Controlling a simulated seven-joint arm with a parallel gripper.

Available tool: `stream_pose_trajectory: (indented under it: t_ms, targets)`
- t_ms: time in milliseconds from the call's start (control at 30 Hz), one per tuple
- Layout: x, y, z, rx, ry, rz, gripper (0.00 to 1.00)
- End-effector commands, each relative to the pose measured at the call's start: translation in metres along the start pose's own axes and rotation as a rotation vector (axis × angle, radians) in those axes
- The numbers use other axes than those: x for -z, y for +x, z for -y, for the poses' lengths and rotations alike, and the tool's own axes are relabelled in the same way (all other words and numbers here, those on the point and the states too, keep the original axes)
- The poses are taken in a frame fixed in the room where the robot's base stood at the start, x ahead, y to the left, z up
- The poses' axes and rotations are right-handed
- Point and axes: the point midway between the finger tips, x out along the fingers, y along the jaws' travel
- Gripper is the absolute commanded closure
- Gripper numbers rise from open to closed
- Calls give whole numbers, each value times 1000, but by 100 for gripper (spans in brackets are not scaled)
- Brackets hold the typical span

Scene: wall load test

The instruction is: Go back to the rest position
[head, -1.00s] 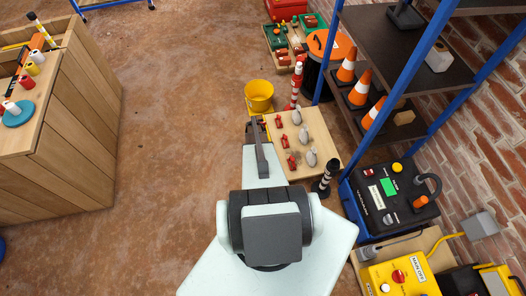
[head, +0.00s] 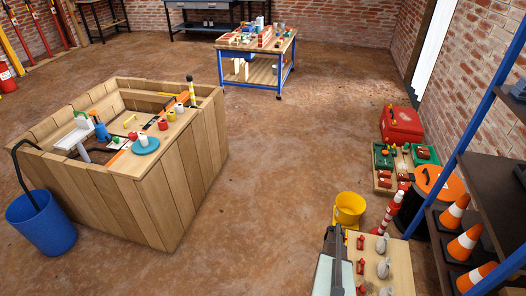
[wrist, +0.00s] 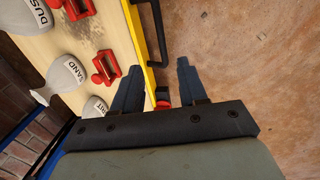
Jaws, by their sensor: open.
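My gripper (wrist: 158,66) is open, its two dark fingers apart with nothing between them in the wrist view. In the head view my gripper (head: 337,240) shows at the bottom, beside the left edge of a light wooden board (head: 399,262). The board carries a row of grey bags (head: 382,243) and a row of small red clamps (head: 360,242). In the wrist view the labels DUST and SAND can be read on two bags; a third label is partly hidden.
A yellow bucket (head: 350,208) and a red-and-white post (head: 391,210) stand just beyond the board. A blue-framed shelf (head: 466,140) with cones is at right. A wooden counter (head: 180,185) stands at left, with open brown floor (head: 270,170) between.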

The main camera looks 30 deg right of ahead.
Motion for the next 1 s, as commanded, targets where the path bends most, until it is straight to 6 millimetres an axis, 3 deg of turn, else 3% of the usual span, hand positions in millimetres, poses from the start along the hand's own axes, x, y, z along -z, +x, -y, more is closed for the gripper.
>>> stream_pose_trajectory:
  t_ms: [267,667,1000]
  targets:
    - [-13,0,2,8,-5,66,58]
    - [-138,-64,27,107,25,304,58]
    - [-236,-117,90,138,-91,420,58]
